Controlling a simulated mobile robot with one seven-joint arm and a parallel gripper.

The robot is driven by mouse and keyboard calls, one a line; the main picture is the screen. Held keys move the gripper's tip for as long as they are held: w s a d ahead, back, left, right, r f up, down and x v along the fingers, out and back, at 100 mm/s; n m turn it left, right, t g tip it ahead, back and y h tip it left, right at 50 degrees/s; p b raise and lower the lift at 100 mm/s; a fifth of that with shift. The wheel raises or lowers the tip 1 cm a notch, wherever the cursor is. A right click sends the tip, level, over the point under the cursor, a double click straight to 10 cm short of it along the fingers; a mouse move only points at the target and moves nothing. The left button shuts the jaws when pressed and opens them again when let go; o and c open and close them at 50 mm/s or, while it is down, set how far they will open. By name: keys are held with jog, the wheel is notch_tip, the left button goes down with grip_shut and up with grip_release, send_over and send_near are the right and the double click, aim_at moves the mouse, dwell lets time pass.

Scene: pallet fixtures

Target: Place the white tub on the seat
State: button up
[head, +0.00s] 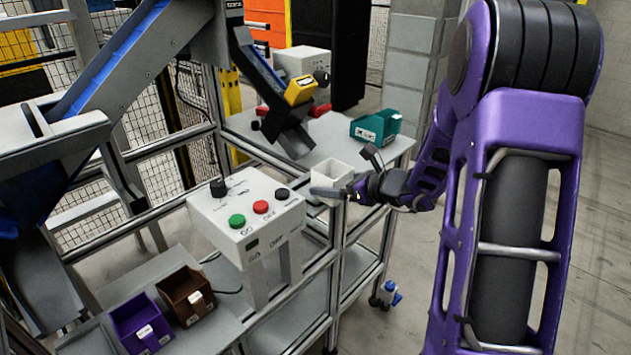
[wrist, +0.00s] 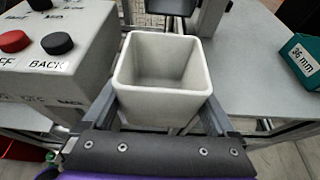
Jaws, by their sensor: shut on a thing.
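The white tub (head: 333,170) is an open-topped, square, empty container. It is upright beside the right end of the control box in the head view. In the wrist view the tub (wrist: 163,92) fills the middle, between the two fingers. My gripper (head: 335,188) is shut on it, with a finger along each side; it also shows in the wrist view (wrist: 164,104). The tub's underside is hidden, so I cannot tell whether it touches anything below. I cannot make out which surface is the seat.
A white control box (head: 247,212) with green, red and black buttons stands close left of the tub. A teal bin (head: 376,126) sits on the grey bench (head: 340,130). A dark chute with a yellow part (head: 300,89) stands behind. Purple (head: 142,325) and brown (head: 187,295) bins sit front left.

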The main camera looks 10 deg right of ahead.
jog(key=shift+w+a, duration=0.3)
jog(key=shift+w, duration=0.2)
jog(key=w+a, duration=0.2)
jog(key=w, duration=0.1)
jog(key=shift+a, duration=0.2)
jog(key=shift+w+f, duration=0.2)
jog(key=shift+f, duration=0.45)
jog(key=shift+f+b, duration=0.15)
jog(key=shift+b, duration=0.15)
jog(key=shift+f, duration=0.15)
jog(key=o, duration=1)
